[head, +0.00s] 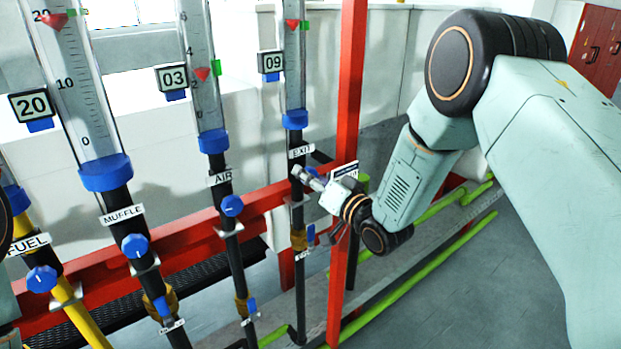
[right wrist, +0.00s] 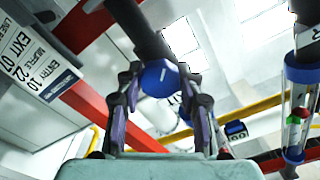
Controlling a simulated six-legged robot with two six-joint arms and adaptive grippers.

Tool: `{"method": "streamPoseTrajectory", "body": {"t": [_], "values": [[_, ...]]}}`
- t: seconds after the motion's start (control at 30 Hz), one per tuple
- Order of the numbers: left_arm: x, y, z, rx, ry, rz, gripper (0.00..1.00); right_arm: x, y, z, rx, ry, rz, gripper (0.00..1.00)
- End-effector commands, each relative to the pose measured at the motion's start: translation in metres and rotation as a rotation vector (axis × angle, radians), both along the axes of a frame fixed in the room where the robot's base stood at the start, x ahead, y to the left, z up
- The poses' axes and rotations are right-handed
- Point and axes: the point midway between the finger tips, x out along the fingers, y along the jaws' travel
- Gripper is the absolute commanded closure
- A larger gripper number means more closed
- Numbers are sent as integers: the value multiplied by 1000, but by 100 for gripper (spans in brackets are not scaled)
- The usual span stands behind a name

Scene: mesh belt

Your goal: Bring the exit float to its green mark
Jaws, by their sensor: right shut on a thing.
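The exit tube (head: 294,75) stands upright left of the red post, above the EXIT label (head: 301,152). Its red float (head: 292,23) sits near the top of the picture, about level with the green mark (head: 303,25) beside it. A small height difference cannot be told. The display (head: 271,62) by this tube reads 09. My right gripper (head: 301,174) is at the valve below the label. In the right wrist view its two fingers are closed around the blue exit knob (right wrist: 160,77). In the head view the gripper mostly hides that knob. My left gripper is not seen.
The air (head: 231,206), muffle (head: 134,246) and fuel (head: 41,279) knobs are to the left. The red post (head: 349,80) stands close beside my right gripper. A sign (right wrist: 38,60) in the right wrist view reads EXIT 07. Green pipes (head: 425,262) run low behind.

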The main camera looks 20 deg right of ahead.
Motion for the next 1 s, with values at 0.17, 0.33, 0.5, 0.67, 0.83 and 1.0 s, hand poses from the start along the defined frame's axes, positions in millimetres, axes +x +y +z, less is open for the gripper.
{"method": "streamPoseTrajectory", "body": {"t": [0.17,0.33,0.5,0.67,0.83,1.0], "values": [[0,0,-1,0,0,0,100,-3,1,-6,20,22,4,94],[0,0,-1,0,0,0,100,-3,1,-6,23,25,3,94],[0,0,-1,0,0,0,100,-3,1,-6,22,26,4,94],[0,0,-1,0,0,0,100,-2,1,-5,22,22,3,52],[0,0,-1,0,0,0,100,-1,1,-3,23,17,2,39],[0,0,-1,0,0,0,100,-1,0,-2,23,14,1,39]]}}
